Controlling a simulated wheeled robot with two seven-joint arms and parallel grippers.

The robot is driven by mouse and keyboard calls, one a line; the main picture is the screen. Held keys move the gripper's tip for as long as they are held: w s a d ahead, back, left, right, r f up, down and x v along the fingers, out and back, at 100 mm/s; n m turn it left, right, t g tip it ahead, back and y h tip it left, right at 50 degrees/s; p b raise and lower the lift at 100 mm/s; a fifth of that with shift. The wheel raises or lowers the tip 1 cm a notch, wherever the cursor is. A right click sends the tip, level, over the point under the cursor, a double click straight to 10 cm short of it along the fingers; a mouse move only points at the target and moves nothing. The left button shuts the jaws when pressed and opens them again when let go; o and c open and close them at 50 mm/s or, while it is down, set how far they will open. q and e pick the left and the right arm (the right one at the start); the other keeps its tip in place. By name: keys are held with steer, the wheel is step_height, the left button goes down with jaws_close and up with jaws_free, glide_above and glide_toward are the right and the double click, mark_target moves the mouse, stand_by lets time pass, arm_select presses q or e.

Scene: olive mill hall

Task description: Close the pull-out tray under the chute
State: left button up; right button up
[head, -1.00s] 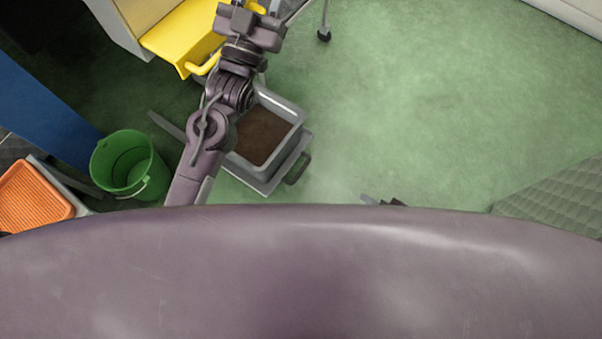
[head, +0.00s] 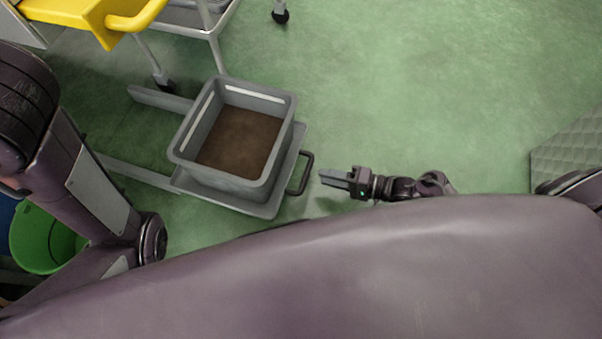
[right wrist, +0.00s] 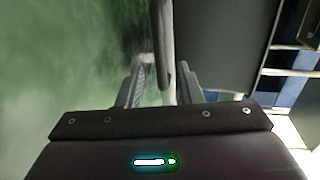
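The grey pull-out tray (head: 264,209) is out on its two rails, which reach left across the floor. It carries a grey crate (head: 180,150) with brown contents. Its dark handle (head: 304,172) sticks out on the right side. My right gripper (head: 322,177) points left at the handle, with a small gap seen from above. In the right wrist view the right gripper (right wrist: 158,80) has its fingers apart, and the handle bar (right wrist: 162,45) lines up between them. The yellow chute (head: 85,15) shows at the top left. My left gripper is out of view.
A green bucket (head: 38,242) stands at the lower left, partly behind my left arm. A grey wheeled stand (head: 195,22) is beyond the crate. A quilted grey mat (head: 570,150) lies at the right. Green floor is clear above and right of the tray.

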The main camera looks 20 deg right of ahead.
mark_target(307, 172)
steer(key=b+x, duration=0.2)
steer(key=x, duration=0.3)
steer(key=shift+w+a+f+b, duration=0.1)
steer(key=shift+f+b, duration=0.15)
steer(key=shift+b, duration=0.15)
steer(key=shift+w+a, duration=0.35)
steer(key=shift+a, duration=0.15)
jaws_close()
